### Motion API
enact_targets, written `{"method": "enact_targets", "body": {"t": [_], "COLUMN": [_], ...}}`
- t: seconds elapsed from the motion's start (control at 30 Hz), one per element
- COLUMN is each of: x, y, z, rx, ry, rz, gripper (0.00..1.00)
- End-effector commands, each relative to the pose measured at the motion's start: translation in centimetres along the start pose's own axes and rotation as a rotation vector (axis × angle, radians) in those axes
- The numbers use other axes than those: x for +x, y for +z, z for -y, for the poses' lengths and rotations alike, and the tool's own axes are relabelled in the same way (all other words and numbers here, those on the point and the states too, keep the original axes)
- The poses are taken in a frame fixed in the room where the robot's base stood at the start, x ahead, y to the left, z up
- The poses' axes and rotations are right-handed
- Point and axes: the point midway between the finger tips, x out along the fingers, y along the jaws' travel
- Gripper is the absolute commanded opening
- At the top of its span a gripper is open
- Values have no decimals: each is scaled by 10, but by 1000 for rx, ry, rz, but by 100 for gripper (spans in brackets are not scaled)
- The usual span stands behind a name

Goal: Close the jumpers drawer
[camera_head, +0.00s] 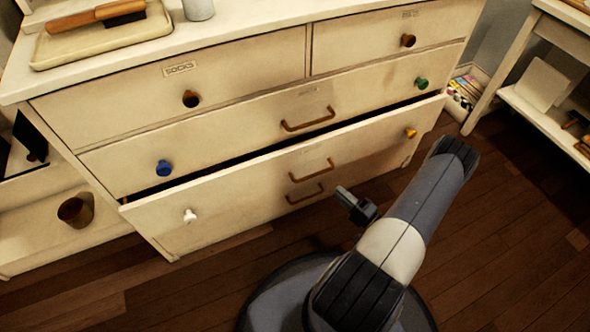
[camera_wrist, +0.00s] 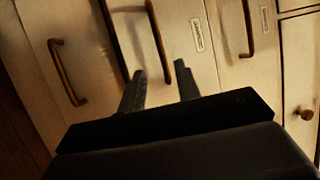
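A cream dresser has one drawer (camera_head: 250,190) standing slightly out, with a dark gap along its top edge. It has a white knob at left, a yellow knob at right and a brown bar handle (camera_head: 312,170). Its label is too blurred to read, so I cannot confirm it is the jumpers drawer. My gripper (camera_head: 345,194) is in front of the lower drawers. In the wrist view its two fingers (camera_wrist: 160,76) are apart with nothing between them held. That handle (camera_wrist: 158,40) lies just beyond the fingertips; I cannot tell whether they touch it.
Above is a flush drawer (camera_head: 215,142) with blue and green knobs. A lower handle (camera_head: 305,195) shows beneath. A socks drawer (camera_head: 180,98) is at top left. A white shelf unit (camera_head: 545,110) stands at right. The wooden floor (camera_head: 500,240) is clear at right.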

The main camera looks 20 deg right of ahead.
Motion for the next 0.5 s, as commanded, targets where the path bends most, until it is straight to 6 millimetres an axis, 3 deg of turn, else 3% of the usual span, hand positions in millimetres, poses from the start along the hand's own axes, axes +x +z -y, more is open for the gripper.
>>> {"method": "enact_targets", "body": {"t": [0.17, 0.5], "x": [9, 61], "y": [1, 2], "z": [0, -1], "rx": [-1, -1], "ry": [-6, -5], "rz": [3, 6], "gripper": [32, 32]}}
